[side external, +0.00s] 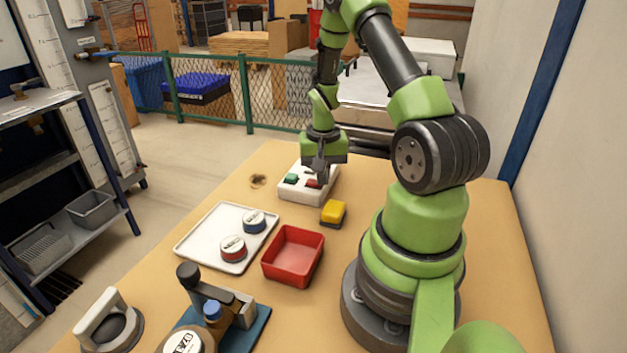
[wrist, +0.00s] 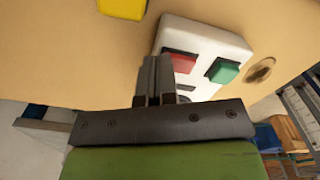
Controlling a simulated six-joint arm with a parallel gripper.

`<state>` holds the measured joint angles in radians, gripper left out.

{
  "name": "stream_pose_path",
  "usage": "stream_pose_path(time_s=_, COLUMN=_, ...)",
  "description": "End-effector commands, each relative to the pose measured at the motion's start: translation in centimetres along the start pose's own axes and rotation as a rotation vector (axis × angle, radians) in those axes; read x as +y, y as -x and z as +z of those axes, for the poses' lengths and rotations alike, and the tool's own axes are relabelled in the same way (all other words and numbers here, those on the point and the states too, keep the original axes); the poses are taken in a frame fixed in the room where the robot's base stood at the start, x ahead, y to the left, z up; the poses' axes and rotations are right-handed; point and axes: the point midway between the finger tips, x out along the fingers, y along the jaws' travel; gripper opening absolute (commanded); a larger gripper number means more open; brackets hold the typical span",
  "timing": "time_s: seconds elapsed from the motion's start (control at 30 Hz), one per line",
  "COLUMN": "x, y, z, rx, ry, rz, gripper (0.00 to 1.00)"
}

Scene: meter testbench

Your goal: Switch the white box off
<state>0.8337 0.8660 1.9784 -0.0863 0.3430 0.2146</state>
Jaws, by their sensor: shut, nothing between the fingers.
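The white box (side external: 322,194) lies on the wooden table beyond the red tray, with a green button (side external: 291,179) and a red button (side external: 312,184) on its top. In the wrist view the white box (wrist: 205,37) shows its red button (wrist: 183,63) and green button (wrist: 223,71) side by side. My gripper (side external: 319,176) is over the box at the red button's side, pointing down. In the wrist view my gripper (wrist: 157,62) has its fingers together, just beside the red button. Whether the fingertips touch the button I cannot tell.
A yellow block (side external: 334,212) sits close in front of the box. A red tray (side external: 270,264) and a white tray (side external: 190,241) with two round meters stand nearer. A clamp-like fixture (side external: 262,318) is at the front. A dark mark (side external: 258,181) lies left of the box.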

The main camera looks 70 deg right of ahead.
Motion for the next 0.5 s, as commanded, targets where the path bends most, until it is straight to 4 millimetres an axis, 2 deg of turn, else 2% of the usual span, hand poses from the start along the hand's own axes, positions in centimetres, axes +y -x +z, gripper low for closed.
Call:
stream_pose_path(time_s=0.33, x=-0.01, y=-0.02, z=-0.03, rx=0.001, ry=0.001, rz=0.000, gripper=0.00)
stream_pose_path(time_s=0.5, x=-0.02, y=0.87, z=-0.06, rx=0.002, ry=0.001, rz=-0.001, gripper=0.00)
